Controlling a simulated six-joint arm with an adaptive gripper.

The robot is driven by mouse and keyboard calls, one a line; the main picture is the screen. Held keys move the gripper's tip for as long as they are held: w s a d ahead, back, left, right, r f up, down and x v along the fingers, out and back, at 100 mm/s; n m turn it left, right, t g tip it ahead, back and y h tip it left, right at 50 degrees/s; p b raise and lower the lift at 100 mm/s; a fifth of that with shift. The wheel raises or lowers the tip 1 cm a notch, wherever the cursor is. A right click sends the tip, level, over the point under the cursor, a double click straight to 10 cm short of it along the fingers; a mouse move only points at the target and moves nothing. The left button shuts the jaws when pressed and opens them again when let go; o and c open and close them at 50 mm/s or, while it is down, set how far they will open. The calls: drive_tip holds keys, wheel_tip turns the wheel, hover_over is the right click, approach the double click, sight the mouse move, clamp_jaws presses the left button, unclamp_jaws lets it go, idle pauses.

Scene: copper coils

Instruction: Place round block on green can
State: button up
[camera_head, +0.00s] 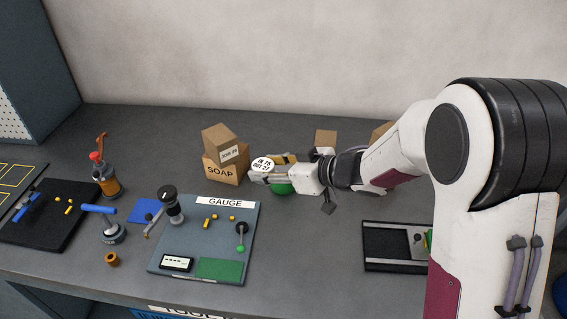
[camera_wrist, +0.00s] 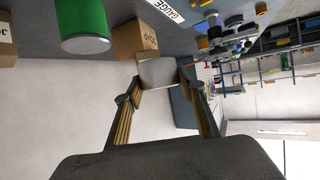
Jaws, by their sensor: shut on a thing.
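A pale round block (camera_head: 262,163) with dark lettering on its face is held between the fingers of my gripper (camera_head: 270,175). In the wrist view the block (camera_wrist: 157,73) shows as a plain grey shape between the two fingers (camera_wrist: 161,88). A green can (camera_head: 283,188) shows below my gripper in the head view, mostly hidden by it. In the wrist view the green can (camera_wrist: 80,18) is at the upper left with its grey end visible, apart from the block. The block is off the table.
A SOAP box (camera_head: 222,172) with a smaller box (camera_head: 219,143) on it stands left of my gripper. The GAUGE board (camera_head: 195,250) lies in front, with a lever and small yellow pieces. A dark tray (camera_head: 390,262) is at the right. Grey table between board and tray is clear.

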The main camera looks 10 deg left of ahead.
drive_tip(key=w+d+r+m+t+h, duration=0.3)
drive_tip(key=w+r+m+t, duration=0.1)
drive_tip(key=w, duration=0.7)
drive_tip(key=shift+r+m+h, duration=0.4)
drive_tip(key=shift+r+m, duration=0.05)
drive_tip(key=shift+m, duration=0.15)
drive_tip(key=shift+w+d, duration=0.1)
drive_tip(key=shift+f, duration=3.15)
drive_tip(key=shift+f, duration=1.85)
drive_tip(key=shift+f, duration=0.1)
